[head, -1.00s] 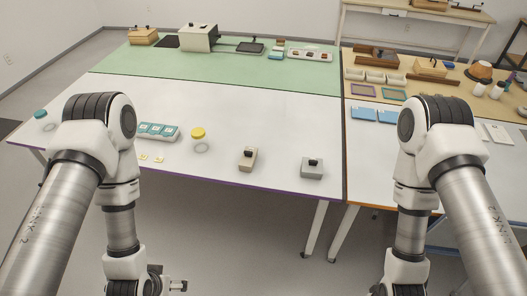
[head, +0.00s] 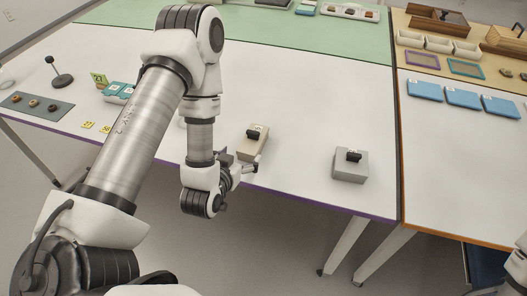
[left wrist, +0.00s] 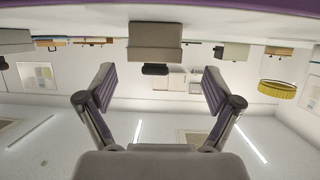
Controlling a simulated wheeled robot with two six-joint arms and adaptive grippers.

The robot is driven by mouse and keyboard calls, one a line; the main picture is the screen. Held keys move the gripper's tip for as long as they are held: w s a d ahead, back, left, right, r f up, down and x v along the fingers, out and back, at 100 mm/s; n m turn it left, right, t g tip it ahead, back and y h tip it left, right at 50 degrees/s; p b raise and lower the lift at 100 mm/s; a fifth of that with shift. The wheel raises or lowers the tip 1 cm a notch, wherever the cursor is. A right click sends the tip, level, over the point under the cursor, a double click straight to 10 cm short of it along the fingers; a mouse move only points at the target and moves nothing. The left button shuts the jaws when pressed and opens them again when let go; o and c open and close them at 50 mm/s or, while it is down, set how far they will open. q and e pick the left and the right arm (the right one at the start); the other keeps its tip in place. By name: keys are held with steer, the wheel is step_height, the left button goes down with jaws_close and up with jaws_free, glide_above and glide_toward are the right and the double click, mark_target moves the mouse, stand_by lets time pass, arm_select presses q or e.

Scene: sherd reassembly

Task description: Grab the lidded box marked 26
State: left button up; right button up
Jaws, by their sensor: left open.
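Two lidded boxes with black knobs stand near the front edge of the white table: a beige box (head: 252,146) and a grey box (head: 350,168) to its right. I cannot read a 26 on either one. My left gripper (head: 249,170) is open and empty at the table's front edge, just in front of the beige box. In the left wrist view, which is upside down, the beige box (left wrist: 155,40) with its knob lies ahead between the open fingers (left wrist: 160,88), apart from them. The grey box (left wrist: 14,41) shows at the left edge there. My right gripper is out of view.
A teal tray (head: 117,92) and yellow tiles (head: 106,129) lie to the left, partly behind my left arm. Blue panels (head: 463,98) lie on the right table. White tabletop between the two boxes is clear.

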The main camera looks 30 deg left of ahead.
mark_target(252, 145)
arm_select(q)
steer(key=shift+w+f, duration=0.15)
steer(key=shift+w, duration=0.2)
steer(key=p+x, duration=0.1)
steer(key=x, duration=0.6)
steer(key=shift+w+d, duration=0.15)
steer(key=shift+w, duration=0.05)
steer(key=c, duration=1.2)
